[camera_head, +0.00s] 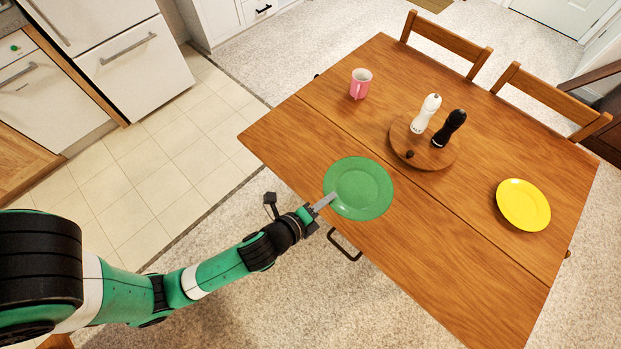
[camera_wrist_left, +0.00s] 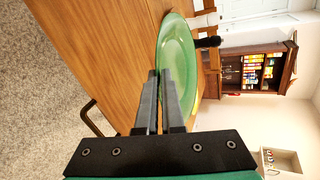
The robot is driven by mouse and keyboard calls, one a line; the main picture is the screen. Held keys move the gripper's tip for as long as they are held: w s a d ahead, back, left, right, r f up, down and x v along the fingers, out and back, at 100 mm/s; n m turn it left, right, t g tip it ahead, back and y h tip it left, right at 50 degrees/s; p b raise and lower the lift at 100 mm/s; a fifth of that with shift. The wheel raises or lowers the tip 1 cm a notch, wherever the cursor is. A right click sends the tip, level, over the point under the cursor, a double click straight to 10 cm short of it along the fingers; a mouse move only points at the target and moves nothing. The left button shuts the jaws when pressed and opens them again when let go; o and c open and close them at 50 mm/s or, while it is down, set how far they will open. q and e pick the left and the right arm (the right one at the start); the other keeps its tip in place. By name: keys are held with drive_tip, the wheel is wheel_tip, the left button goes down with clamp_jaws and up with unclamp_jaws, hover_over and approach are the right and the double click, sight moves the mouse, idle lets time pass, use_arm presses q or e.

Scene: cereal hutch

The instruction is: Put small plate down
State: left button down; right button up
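A round green plate (camera_head: 359,188) is at the near-left edge of the wooden table in the head view. My left gripper (camera_head: 327,203) is at the plate's near-left rim. In the left wrist view the green plate (camera_wrist_left: 178,55) is seen at a slant, and the left gripper's fingers (camera_wrist_left: 161,85) are close together with the rim between them. The plate looks about level, and I cannot tell whether it touches the tabletop. My right gripper is in neither view.
The wooden table (camera_head: 440,265) also holds a yellow plate (camera_head: 523,205) at right, a pink mug (camera_head: 360,84) at the far left, and a round wooden board (camera_head: 437,158) with a white shaker (camera_head: 426,113) and a black shaker (camera_head: 449,127). The table's near middle is clear. Chairs (camera_head: 549,95) stand behind.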

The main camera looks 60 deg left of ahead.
use_arm(q)
drive_tip(key=shift+a+f, duration=0.1)
drive_tip(key=shift+f, duration=0.05)
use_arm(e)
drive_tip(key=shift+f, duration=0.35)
use_arm(q)
drive_tip(key=s+a+f+b, duration=0.7)
drive_tip(key=a+f, duration=0.4)
drive_tip(key=f, duration=0.2)
drive_tip(key=shift+s+a+b, duration=0.3)
drive_tip(key=shift+s+b, duration=0.1)
drive_tip(key=shift+b, duration=0.35)
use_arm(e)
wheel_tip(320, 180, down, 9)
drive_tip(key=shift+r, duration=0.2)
